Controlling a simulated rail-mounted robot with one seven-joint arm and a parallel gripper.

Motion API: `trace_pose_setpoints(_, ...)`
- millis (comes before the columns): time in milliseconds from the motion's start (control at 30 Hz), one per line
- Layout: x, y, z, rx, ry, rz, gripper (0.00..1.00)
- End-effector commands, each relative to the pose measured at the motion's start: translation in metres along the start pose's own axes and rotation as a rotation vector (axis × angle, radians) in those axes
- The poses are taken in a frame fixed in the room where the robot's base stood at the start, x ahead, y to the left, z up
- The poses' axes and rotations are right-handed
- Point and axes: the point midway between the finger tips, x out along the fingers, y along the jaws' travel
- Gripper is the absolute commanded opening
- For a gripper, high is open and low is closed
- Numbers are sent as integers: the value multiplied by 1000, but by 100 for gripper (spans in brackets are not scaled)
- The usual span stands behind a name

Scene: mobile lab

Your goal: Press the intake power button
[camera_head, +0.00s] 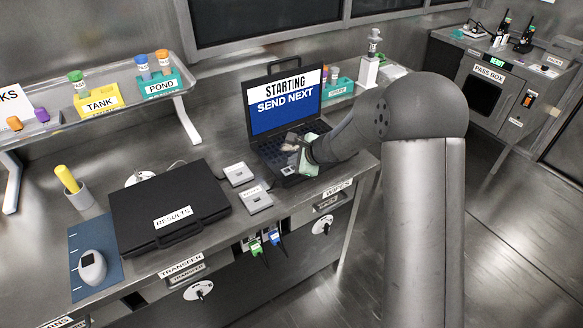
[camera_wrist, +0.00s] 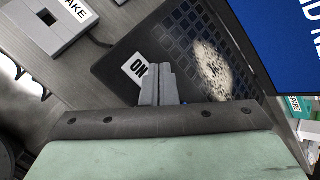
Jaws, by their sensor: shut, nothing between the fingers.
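The open laptop (camera_head: 285,118) stands on the bench, its screen reading "STARTING SEND NEXT". A white pad marked "ON" (camera_wrist: 138,70) lies at the corner of its keyboard deck (camera_wrist: 112,78) in the wrist view. My gripper (camera_wrist: 158,75) is shut and empty, with its fingertips over the deck right beside that pad, partly covering it. I cannot tell whether they touch it. In the head view my gripper is over the laptop's deck. A grey box with a dark square, its label ending in "AKE" (camera_wrist: 50,30), sits beside the laptop.
Two small grey boxes (camera_head: 239,174) (camera_head: 256,199) lie left of the laptop. The black "RESULTS" case (camera_head: 195,190) is farther left. A shelf (camera_head: 120,118) holds the yellow TANK rack (camera_head: 98,102) and teal POND rack (camera_head: 160,86). A pass box (camera_head: 489,88) stands far right.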

Motion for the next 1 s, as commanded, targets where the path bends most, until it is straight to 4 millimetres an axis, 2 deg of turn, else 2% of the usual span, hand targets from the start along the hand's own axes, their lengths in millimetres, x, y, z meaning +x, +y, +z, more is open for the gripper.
trace_pose_setpoints(267,-2,-2,2,0,0,0,0)
trace_pose_setpoints(767,-35,-26,25,0,0,-1,0)
trace_pose_setpoints(1000,-35,-25,25,0,0,0,0)
